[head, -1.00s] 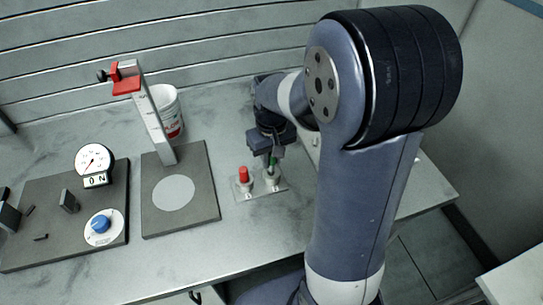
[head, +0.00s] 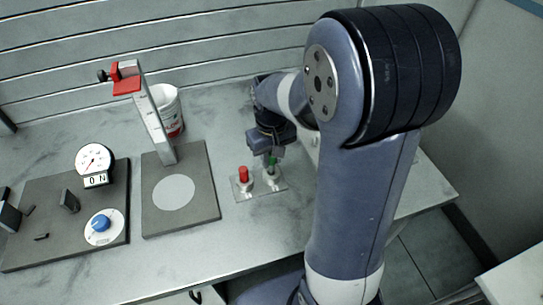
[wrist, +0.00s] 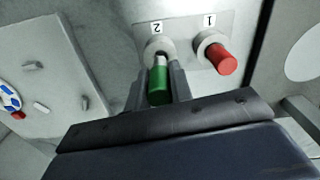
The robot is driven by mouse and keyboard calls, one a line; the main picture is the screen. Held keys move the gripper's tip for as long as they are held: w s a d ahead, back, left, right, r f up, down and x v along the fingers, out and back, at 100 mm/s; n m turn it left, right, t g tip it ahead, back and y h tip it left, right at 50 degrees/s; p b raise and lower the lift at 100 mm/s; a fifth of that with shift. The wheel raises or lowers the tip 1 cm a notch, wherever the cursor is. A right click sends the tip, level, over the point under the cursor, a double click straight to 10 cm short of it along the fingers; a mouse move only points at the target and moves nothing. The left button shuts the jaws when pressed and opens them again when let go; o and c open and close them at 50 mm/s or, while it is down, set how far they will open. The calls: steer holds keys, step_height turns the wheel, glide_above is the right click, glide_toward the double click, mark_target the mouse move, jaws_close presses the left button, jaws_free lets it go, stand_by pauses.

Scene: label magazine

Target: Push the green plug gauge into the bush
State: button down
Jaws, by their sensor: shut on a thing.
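The green plug gauge (wrist: 159,85) is between the two fingers of my gripper (wrist: 160,88), which is shut on it. In the head view the green gauge (head: 270,161) shows just below my gripper (head: 269,152). A short pale metal part of the gauge shows beyond the green handle in the wrist view. It meets or overlaps the round metal bush (wrist: 152,46) by the label 2; how deep it sits, I cannot tell. The red plug gauge (wrist: 222,60) stands in the other bush, by the label 1, and also shows in the head view (head: 243,174).
Both bushes are on a small metal plate (head: 248,196). Left of it are a dark plate with a pale disc (head: 174,194), an upright post with a red clamp (head: 127,85), a white tub (head: 168,108), and a dial gauge (head: 93,159) by a blue knob (head: 101,223).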

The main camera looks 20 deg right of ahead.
mark_target(271, 170)
steer(key=shift+f+b, duration=1.3)
steer(key=shift+f, duration=0.45)
steer(key=c, duration=1.2)
jaws_free()
steer(key=shift+o, duration=0.2)
steer(key=shift+r, duration=0.1)
step_height(271, 170, up, 11)
steer(key=shift+f, duration=0.15)
steer(key=shift+f+p, duration=0.35)
steer(key=shift+f, duration=4.65)
steer(key=shift+f, duration=0.1)
